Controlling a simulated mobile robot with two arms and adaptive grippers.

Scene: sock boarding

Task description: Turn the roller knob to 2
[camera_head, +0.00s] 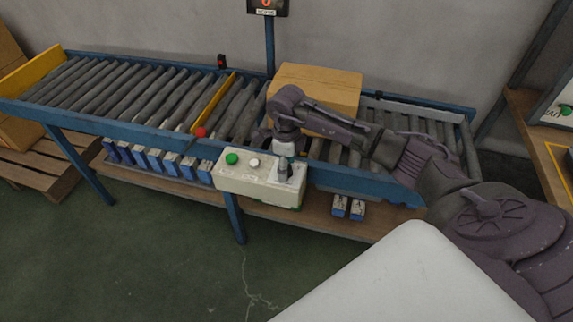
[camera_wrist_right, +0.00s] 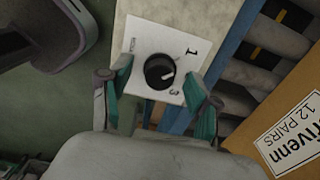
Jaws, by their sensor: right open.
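The roller knob (camera_wrist_right: 160,71) is a round black dial on a white plate (camera_wrist_right: 136,42) with printed marks. A 1 and a 3 are readable on the plate; no 2 is readable. The knob's pale pointer line faces the right side of the picture, between the 1 and the 3. My right gripper (camera_wrist_right: 155,92) is open, with its teal-padded fingers apart on either side of the knob. In the head view, my right gripper (camera_head: 285,170) points down over the right end of the cream control box (camera_head: 243,184) and hides most of the knob. My left gripper is out of view.
The box also carries a green button (camera_head: 231,158) and a white button (camera_head: 254,163). A red button (camera_head: 201,132) sits on the blue conveyor frame. A cardboard carton (camera_head: 318,84) rests on the rollers behind my right wrist. Open floor (camera_head: 170,255) lies in front.

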